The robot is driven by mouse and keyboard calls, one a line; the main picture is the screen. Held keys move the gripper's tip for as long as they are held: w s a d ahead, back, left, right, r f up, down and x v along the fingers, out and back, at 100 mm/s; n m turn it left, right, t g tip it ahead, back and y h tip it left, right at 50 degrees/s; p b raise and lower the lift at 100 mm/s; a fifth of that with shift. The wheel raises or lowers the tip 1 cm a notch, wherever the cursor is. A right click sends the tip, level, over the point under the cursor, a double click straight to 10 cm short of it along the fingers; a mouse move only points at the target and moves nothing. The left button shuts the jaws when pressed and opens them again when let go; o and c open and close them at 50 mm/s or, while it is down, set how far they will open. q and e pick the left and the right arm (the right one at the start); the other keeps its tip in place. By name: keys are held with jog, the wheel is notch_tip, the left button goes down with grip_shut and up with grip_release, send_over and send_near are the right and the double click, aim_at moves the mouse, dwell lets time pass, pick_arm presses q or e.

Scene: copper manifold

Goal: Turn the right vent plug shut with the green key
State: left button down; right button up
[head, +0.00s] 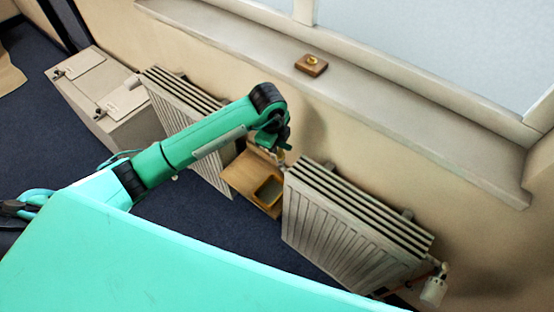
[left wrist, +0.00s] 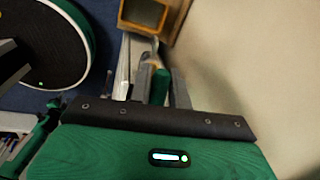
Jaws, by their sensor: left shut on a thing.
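My left gripper (head: 281,152) is at the upper left end of the right radiator (head: 350,222). In the left wrist view its fingers (left wrist: 158,86) are shut on a green piece, the green key (left wrist: 159,88). A pale shaft leads away from the key toward the radiator end. The right vent plug cannot be made out; the gripper and key cover that spot, so I cannot tell whether the key sits on it. My right gripper is not in view.
A wooden box with a yellow-rimmed opening (head: 268,190) stands between the radiators and shows in the left wrist view (left wrist: 144,12). The left radiator (head: 165,105) lies behind my arm. A wooden block with a brass ring (head: 311,65) rests on the windowsill (head: 400,120). A white valve (head: 433,291) is at right.

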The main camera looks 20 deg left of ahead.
pick_arm(q)
jog(key=shift+r+p, duration=1.1)
jog(key=shift+r, duration=0.85)
jog(key=shift+w, duration=0.1)
